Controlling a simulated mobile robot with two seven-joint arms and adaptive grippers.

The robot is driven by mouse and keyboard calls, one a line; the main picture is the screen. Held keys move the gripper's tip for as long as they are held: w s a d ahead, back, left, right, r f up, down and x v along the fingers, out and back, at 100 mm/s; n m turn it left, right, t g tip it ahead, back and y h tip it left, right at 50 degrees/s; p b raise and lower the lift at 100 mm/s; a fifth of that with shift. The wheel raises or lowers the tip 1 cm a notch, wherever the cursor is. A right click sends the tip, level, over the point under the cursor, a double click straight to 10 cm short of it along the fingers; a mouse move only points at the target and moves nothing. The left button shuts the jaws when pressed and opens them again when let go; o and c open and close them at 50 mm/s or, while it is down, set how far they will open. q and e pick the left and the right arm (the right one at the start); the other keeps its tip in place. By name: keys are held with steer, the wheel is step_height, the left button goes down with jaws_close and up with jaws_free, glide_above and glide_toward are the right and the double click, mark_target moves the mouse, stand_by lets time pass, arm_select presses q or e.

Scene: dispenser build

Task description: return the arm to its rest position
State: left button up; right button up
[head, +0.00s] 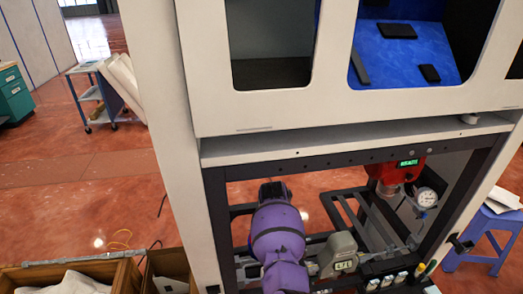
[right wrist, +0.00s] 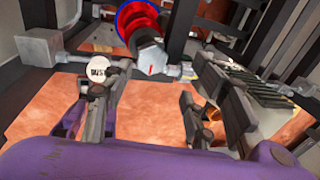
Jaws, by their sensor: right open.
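My purple arm (head: 278,235) reaches into the lower bay of the dispenser cabinet (head: 330,150) in the head view. Its gripper is hidden there. In the right wrist view my right gripper (right wrist: 148,125) is open, its two dark fingers spread wide with orange-red floor showing between them. I see nothing held between them. A silver pipe fitting (right wrist: 152,60) with a red and blue round part (right wrist: 138,22) lies beyond the fingers. A white round dial (right wrist: 97,70) is close to the left finger; I cannot tell if they touch. My left gripper is not in view.
A red unit with a green display (head: 398,172), a pressure gauge (head: 426,197) and a grey meter (head: 340,253) crowd the bay around my arm. The dark frame (head: 215,215) borders it. Wooden crates (head: 70,272) stand lower left, a blue stool (head: 490,228) right. Open floor lies left.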

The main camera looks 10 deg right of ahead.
steer(key=shift+w+n, duration=0.35)
steer(key=shift+n, duration=0.65)
steer(key=w+d+r+n+t, duration=0.25)
steer(key=w+n+t, duration=0.2)
steer(key=n, duration=0.35)
steer(key=w+d+r+n+t, duration=0.1)
steer(key=w+r+n+t, duration=0.3)
steer(key=n, duration=0.4)
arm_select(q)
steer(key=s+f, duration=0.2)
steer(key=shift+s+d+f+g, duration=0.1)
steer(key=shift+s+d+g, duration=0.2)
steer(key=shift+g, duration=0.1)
arm_select(e)
steer(key=s+f+n+y, duration=0.1)
steer(key=s+f+n, duration=0.3)
steer(key=s, duration=1.1)
steer(key=s+f+n, duration=0.5)
steer(key=s+n, duration=0.3)
steer(key=s, duration=0.7)
steer(key=s+f+n+y, duration=0.1)
steer(key=s+f+n, duration=0.4)
steer(key=s, duration=1.1)
steer(key=shift+a+n+y, duration=0.3)
steer(key=shift+a+n, duration=0.1)
steer(key=shift+a, duration=0.05)
